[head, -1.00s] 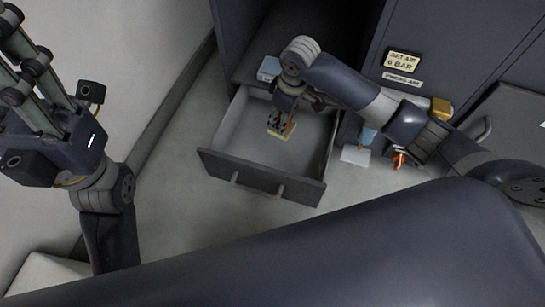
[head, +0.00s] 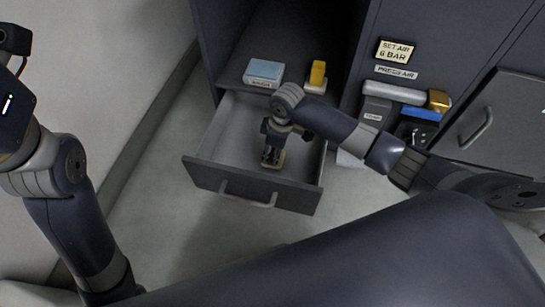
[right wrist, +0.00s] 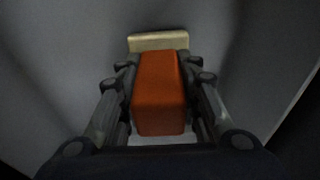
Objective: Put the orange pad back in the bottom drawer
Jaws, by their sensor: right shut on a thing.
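The orange pad (right wrist: 159,95) is an orange block on a pale cream base. My right gripper (right wrist: 158,90) is shut on its sides. In the head view the right gripper (head: 271,158) points down inside the pulled-out bottom drawer (head: 212,178), and the pad's pale base shows just under the fingertips. Most of the pad is hidden there by the gripper. I cannot tell whether the base touches the drawer floor. My left arm shows at the left, its fingers out of frame.
Above and behind the drawer, an open shelf holds a light blue box (head: 263,72) and a yellow block (head: 317,73) on a pale base. To the right are a brass-ended pipe (head: 437,101), small signs (head: 396,51) and a door handle (head: 477,132). The drawer looks otherwise empty.

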